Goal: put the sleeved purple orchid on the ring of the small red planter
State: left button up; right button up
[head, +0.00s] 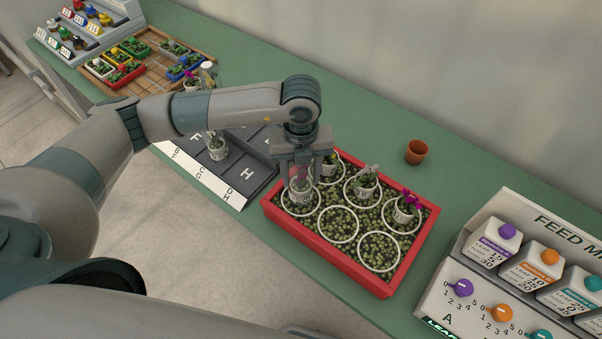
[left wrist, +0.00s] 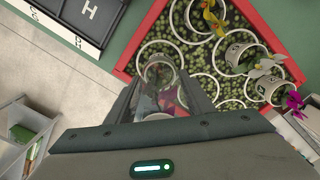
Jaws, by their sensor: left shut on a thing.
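The red planter (head: 351,268) stands on the green bench, filled with round green pellets and several white rings. My left gripper (head: 302,178) points down over its left corner ring (head: 287,207). It is shut on the sleeved purple orchid (head: 301,195), a small pale pot in a clear sleeve. The orchid is upright at that ring; whether its base touches the pellets I cannot tell. In the left wrist view the orchid (left wrist: 158,73) shows between the fingers, with the white ring around it and the blossom partly hidden. My right gripper is not in view.
Other potted orchids stand in the planter: one with a purple flower (head: 405,209), one with a whitish flower (head: 365,185). A dark lettered tray (head: 262,165) holds another sleeved plant. A terracotta pot (head: 416,152) and a feed station (head: 475,290) stand to the right. The front rings are empty.

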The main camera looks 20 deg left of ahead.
pick_arm(q)
jog(key=shift+f, duration=0.7)
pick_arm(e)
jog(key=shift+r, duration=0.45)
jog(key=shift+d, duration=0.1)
pick_arm(q)
jog(key=shift+f, duration=0.25)
jog(key=o, duration=1.5)
jog(key=shift+r, duration=0.1)
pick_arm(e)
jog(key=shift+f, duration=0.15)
pick_arm(q)
jog(key=shift+r, duration=0.25)
